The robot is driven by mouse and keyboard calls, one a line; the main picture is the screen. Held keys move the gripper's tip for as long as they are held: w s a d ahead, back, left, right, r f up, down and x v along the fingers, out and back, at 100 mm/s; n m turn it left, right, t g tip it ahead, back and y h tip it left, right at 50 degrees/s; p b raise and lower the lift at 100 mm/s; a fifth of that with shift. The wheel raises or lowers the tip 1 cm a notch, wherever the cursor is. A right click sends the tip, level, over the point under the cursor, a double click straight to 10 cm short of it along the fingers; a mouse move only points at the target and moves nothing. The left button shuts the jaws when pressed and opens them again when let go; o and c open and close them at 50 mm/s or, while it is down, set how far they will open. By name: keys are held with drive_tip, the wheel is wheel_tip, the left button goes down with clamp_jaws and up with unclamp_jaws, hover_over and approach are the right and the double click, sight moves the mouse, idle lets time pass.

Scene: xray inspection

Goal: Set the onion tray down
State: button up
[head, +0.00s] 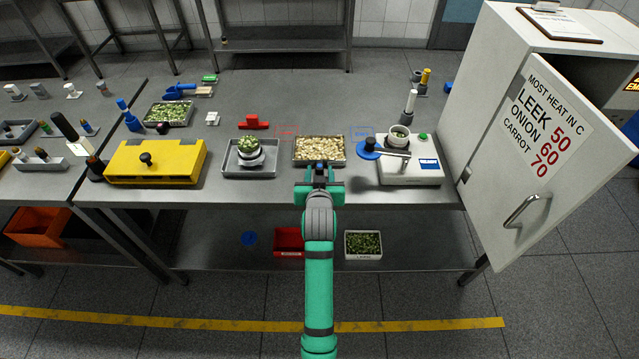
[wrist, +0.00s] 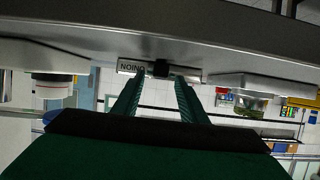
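The onion tray (head: 320,164) is a shallow metal tray of chopped pale onion near the front edge of the steel table (head: 232,205). It looks level and appears to rest on the tabletop. In the wrist view, which is upside down, its front wall (wrist: 190,75) carries an ONION label and a dark handle (wrist: 161,68). My gripper (head: 319,178) is at the tray's front. In the wrist view my gripper (wrist: 161,80) has its two fingers apart, one on each side of the handle, with gaps showing between them.
A metal tray (head: 232,172) with a bowl of green pieces stands to the left, beyond it a yellow case (head: 130,164). A white device (head: 425,172) with a cup stands to the right. An open cabinet door (head: 535,150) hangs at the far right. A red clamp-like object (head: 254,123) lies behind.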

drive_tip(key=v, duration=1)
drive_tip(key=s+f, duration=0.6)
drive_tip(key=s, duration=0.5)
drive_tip(key=s+f, duration=0.5)
drive_tip(key=s, duration=0.5)
drive_tip(key=s+r+t, duration=0.1)
drive_tip(key=s+r, duration=0.1)
drive_tip(key=s, duration=0.8)
drive_tip(key=s+r, duration=0.3)
drive_tip(key=s, duration=0.7)
drive_tip(key=shift+s+t, duration=0.3)
drive_tip(key=shift+t, duration=0.1)
